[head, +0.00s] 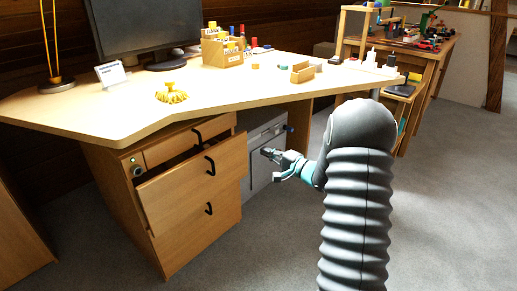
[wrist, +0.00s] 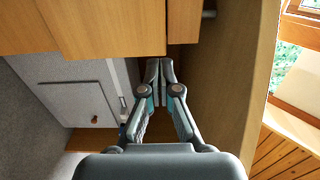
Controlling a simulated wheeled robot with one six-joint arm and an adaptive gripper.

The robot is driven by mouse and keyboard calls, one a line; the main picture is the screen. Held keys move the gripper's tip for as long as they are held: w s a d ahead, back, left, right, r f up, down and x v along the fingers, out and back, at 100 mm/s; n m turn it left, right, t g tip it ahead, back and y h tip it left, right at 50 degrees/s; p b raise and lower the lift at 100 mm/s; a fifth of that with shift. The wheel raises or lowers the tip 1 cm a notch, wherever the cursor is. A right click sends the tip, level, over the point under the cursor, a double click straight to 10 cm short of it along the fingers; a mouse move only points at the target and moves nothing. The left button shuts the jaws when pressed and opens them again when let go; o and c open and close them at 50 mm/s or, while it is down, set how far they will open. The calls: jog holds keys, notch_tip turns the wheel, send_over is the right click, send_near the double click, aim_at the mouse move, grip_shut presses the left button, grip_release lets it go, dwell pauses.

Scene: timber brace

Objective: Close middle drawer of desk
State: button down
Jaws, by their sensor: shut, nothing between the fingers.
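The desk (head: 130,110) has a wooden drawer unit under its left part. The middle drawer (head: 195,187) is pulled out, with a black handle (head: 210,166) on its front. The top drawer (head: 185,142) sits above it and the bottom drawer (head: 200,222) below it; both look closed or nearly so. My gripper (head: 267,153) is right of the drawer fronts, apart from the middle drawer's handle in the head view. In the wrist view my gripper (wrist: 160,65) is shut and empty, its fingertips close to wooden panels.
A grey computer case (head: 265,150) stands under the desk, right of the drawers. A monitor (head: 145,25), a yellow object (head: 172,93) and a box of small items (head: 222,52) are on the desktop. Grey carpet (head: 265,240) is clear in front.

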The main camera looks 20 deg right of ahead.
jog(key=c, duration=1.6)
grip_release()
jog(key=shift+s+d, duration=0.15)
jog(key=shift+s, duration=0.15)
jog(key=shift+c, duration=0.2)
jog(key=o, duration=0.4)
jog(key=shift+a+f+b, duration=0.1)
jog(key=shift+a+b, duration=0.15)
jog(key=shift+b, duration=0.05)
jog(key=shift+o, duration=0.2)
jog(key=shift+n+y, duration=0.4)
jog(key=shift+n, duration=0.4)
jog(key=a, duration=0.1)
jog(key=s+a+b, duration=0.1)
jog(key=s+a+f, duration=0.1)
jog(key=shift+a, duration=0.3)
jog(key=n+g+y+b, duration=0.1)
jog(key=n+g+y, duration=0.1)
jog(key=n, duration=1.7)
send_near(214, 172)
jog(key=x, duration=0.3)
jog(key=r+x, duration=0.1)
jog(key=x, duration=0.6)
jog(key=shift+w+r, duration=0.25)
jog(key=shift+r, duration=0.05)
jog(key=shift+c, duration=0.2)
grip_shut()
jog(key=shift+b, duration=0.3)
